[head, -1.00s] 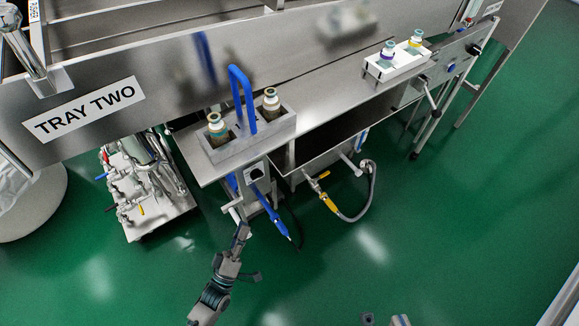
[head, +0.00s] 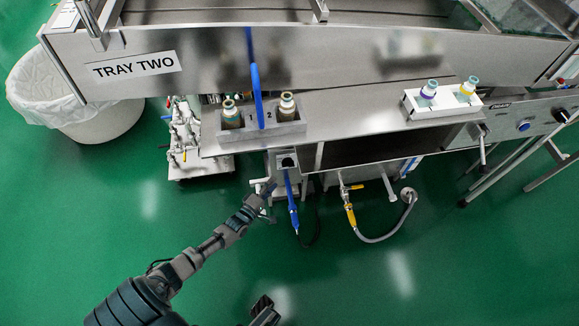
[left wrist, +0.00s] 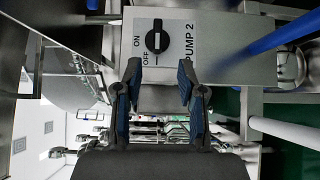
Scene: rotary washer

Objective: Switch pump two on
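The pump 2 control box (head: 286,161) hangs under the front edge of the steel bench in the head view. In the left wrist view its grey face carries a black rotary knob (left wrist: 157,40), with ON and OFF beside it and the PUMP 2 label (left wrist: 188,42). The knob's grip lies up-down in that picture; which label it points to is unclear. My left gripper (left wrist: 159,76) is open, its two fingers apart below the knob and not touching it. In the head view my left gripper (head: 268,190) is just below the box. My right gripper (head: 264,308) shows only partly at the bottom edge.
Pump pipework (head: 185,140) stands left. A grey bottle holder (head: 262,132) sits on the bench above. Green floor in front is clear.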

